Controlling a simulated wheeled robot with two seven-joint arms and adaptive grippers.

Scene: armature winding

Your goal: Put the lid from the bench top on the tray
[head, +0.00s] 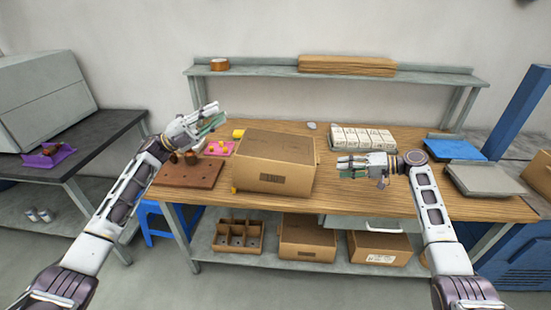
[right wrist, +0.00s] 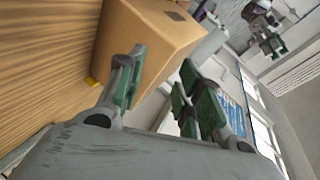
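I cannot tell for sure which thing is the lid; a small grey piece (head: 311,126) lies at the back of the wooden bench top (head: 340,199), behind the cardboard box. A pink tray (head: 219,149) with small orange and yellow pieces is on the bench, partly hidden by my left arm. A purple tray (head: 48,156) with orange pieces is on the dark side table. My left gripper (head: 213,116) is above the bench's back left, fingers apart and apparently empty. My right gripper (head: 348,166) is right of the box, open and empty; its parted fingers (right wrist: 160,88) show in the right wrist view.
A large cardboard box (head: 272,181) stands mid-bench between my grippers; it also shows in the right wrist view (right wrist: 150,35). A brown board (head: 188,174) lies left. White packs (head: 362,137) stand behind. A blue tray (head: 455,149) is right. The front right bench top is clear.

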